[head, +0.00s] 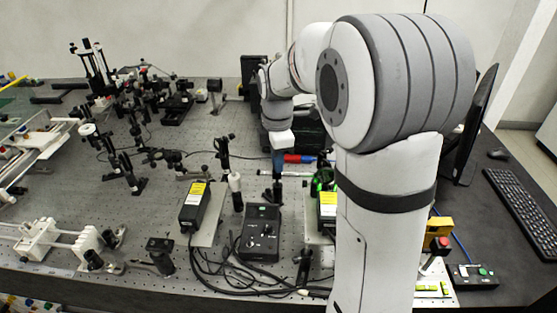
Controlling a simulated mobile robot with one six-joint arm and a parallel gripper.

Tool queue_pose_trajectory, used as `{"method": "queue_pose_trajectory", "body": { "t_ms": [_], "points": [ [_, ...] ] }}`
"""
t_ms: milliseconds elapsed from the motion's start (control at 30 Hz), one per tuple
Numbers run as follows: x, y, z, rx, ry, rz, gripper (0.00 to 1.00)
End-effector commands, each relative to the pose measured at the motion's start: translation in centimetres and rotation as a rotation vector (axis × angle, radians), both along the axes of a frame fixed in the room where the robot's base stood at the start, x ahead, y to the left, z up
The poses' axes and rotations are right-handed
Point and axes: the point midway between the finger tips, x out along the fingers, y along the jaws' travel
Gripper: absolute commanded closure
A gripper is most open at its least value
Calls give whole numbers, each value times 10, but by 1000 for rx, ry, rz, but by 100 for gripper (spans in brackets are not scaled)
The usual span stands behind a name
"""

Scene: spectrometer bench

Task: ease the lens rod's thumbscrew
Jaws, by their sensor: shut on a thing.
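My gripper (278,172) points down at the end of my arm, just right of the middle of the head view. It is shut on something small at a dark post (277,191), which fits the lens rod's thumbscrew. The thumbscrew itself is too small and too covered by the fingers to make out. The post looks upright on the perforated bench. The lens on the rod cannot be picked out clearly at this distance.
A black control box (261,234) with cables stands in front of my gripper. A yellow-labelled black box (195,206) is to the left.

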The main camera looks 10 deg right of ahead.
Motion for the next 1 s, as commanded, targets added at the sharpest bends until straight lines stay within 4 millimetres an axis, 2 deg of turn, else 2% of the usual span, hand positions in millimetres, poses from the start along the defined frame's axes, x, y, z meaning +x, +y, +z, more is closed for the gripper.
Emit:
{"method": "queue_pose_trajectory", "body": {
  "t_ms": [500, 1000],
  "points": [
    [0, 1, 0, 2, -1, 437, 100],
    [0, 1, 0, 2, 1, 605, 100]
  ]
}}
